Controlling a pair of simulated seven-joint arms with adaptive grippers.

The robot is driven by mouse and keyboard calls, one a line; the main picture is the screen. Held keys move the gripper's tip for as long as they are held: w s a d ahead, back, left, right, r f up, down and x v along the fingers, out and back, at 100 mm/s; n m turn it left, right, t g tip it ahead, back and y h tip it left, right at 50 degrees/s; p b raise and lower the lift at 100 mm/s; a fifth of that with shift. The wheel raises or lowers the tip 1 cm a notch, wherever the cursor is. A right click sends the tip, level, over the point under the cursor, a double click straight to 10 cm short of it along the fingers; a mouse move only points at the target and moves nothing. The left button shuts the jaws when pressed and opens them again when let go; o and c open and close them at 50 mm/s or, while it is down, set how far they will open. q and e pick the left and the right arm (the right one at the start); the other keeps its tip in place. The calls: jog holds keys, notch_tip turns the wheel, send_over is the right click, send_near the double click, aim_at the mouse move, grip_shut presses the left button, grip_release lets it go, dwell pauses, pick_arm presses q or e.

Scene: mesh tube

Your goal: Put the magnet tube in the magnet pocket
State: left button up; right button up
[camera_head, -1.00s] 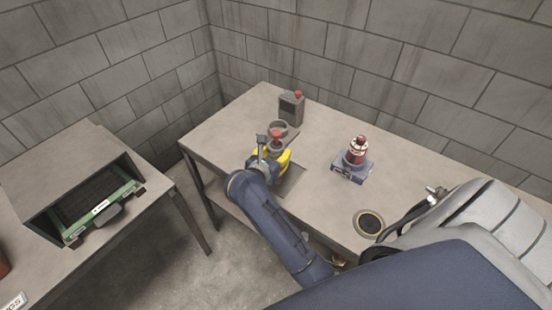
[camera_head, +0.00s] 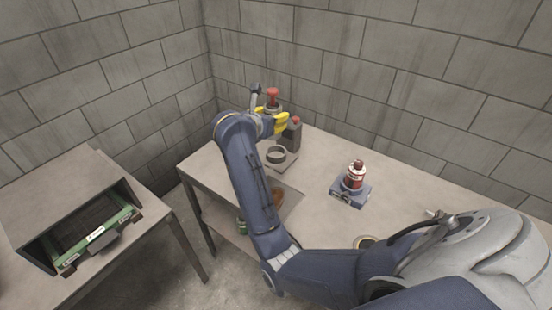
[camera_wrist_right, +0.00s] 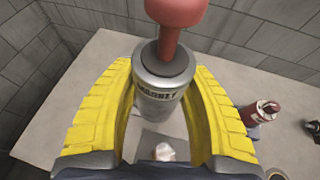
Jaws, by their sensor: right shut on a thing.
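The magnet tube (camera_wrist_right: 160,80) is a silver cylinder marked "MAGNET" with a red knob on top. My right gripper (camera_wrist_right: 158,105) has its yellow fingers shut around it. In the head view, my right gripper (camera_head: 270,120) is raised above the table's far left corner, and the tube's red knob (camera_head: 272,94) shows above the fingers, with the tube's lower part hidden. A grey ring-shaped holder (camera_head: 276,155) stands on the table below and just right of the gripper. No pocket label is readable, so I cannot tell which holder is the magnet pocket. My left gripper is not in view.
A dark canister with a red cap (camera_head: 292,133) stands close right of the gripper. A red-and-white bottle (camera_head: 355,175) sits on a blue-grey base (camera_head: 350,193). The table (camera_head: 330,150) has a cut-out at its front. A green-edged open box (camera_head: 72,262) stands on the left bench.

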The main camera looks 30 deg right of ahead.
jog(key=w+d+r, duration=0.3)
jog(key=w+d, duration=0.4)
jog(key=shift+w+a+f, duration=0.1)
jog(key=shift+w+f, duration=0.1)
jog(key=shift+f, duration=3.4)
jog(key=shift+w+a+f, duration=0.1)
jog(key=shift+w+f, duration=0.05)
jog(key=shift+f, duration=3.45)
jog(key=shift+w+a+f, duration=0.1)
jog(key=shift+w+f, duration=0.1)
jog(key=shift+f, duration=3.4)
jog(key=shift+f, duration=0.1)
jog(key=o, duration=1.4)
jog(key=shift+c, duration=0.2)
